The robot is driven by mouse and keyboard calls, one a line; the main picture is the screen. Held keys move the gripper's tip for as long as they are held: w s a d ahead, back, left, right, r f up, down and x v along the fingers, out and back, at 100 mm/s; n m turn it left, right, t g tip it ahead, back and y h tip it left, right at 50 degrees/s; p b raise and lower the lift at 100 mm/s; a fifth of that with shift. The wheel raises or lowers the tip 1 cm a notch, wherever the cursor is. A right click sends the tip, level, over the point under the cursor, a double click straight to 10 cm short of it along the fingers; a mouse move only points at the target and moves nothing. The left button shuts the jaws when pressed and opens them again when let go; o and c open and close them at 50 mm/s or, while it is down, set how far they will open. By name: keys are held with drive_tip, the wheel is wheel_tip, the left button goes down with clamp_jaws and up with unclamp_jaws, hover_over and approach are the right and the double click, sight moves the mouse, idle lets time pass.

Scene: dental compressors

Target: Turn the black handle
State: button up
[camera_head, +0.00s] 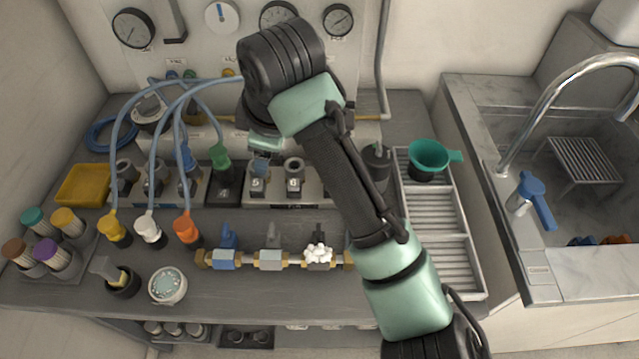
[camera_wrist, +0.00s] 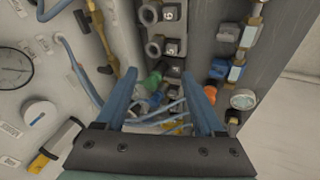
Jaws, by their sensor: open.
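Hoses and fittings show beyond the fingers. In the head view my wrist covers most of the gripper, above the numbered sockets and apart from both handles.
Blue hoses (camera_head: 160,105) loop from the panel to coloured plugs on the left. A green cup (camera_head: 430,155) and a ribbed tray (camera_head: 436,211) lie right of my arm. A sink with a curved tap (camera_head: 560,82) is farther right.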

sight(318, 230)
drive_tip(key=s+d+n+g+h+p, duration=0.2)
drive_tip(key=s+d+g+h+p, duration=0.15)
drive_tip(key=s+d+g, duration=0.35)
drive_tip(key=f+b, duration=0.1)
drive_tip(key=f, duration=0.3)
drive_tip(key=f+t+b, duration=0.1)
drive_tip(key=f, duration=0.4)
drive_tip(key=w+d+f+t+y+b, duration=0.1)
drive_tip(key=f, duration=0.3)
drive_tip(key=shift+f+b, duration=0.3)
drive_tip(key=shift+f, duration=0.05)
drive_tip(key=shift+c, duration=0.3)
drive_tip(key=shift+a, duration=0.1)
clamp_jaws()
